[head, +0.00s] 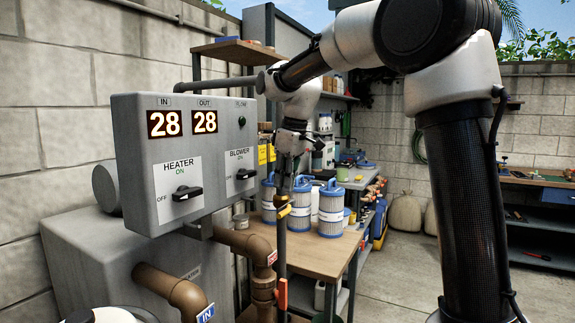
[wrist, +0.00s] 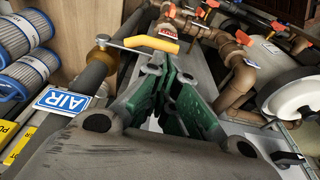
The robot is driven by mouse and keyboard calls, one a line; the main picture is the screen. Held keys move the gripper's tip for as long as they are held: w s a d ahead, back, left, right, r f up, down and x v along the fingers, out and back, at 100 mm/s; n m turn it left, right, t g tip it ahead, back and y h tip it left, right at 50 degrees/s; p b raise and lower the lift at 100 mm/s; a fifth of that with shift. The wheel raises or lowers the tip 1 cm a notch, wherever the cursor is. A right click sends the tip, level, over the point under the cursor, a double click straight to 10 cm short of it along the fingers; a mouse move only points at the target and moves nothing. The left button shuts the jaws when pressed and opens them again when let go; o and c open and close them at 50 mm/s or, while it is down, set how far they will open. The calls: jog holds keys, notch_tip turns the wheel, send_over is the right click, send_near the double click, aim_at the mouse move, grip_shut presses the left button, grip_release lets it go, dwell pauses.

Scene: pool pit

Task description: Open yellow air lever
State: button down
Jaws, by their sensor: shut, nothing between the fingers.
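The yellow air lever (wrist: 150,44) shows in the wrist view, just beyond my fingertips. Its metal arm runs left to a brass valve body on a dark grey pipe. A blue AIR label (wrist: 62,100) sits lower left of the valve. In the head view the yellow lever (head: 283,212) is small, at the upper part of the dark pipe left of the filter cartridges. My gripper (wrist: 178,80) with green finger pads is shut and empty, with its fingers pointing toward the lever. In the head view it hangs above the lever; whether it touches it I cannot tell.
A grey control box (head: 180,160) with heater and blower switches is left of my gripper. Brown pipes (wrist: 235,70) with a red label and red handles lie right in the wrist view. Blue-and-white filter cartridges (head: 333,208) stand on a wooden bench (head: 310,255) close behind.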

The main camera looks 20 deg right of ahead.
aim_at(281, 212)
jog(key=f, duration=0.5)
jog(key=shift+w+a+f, duration=0.25)
jog(key=shift+w+a, duration=0.15)
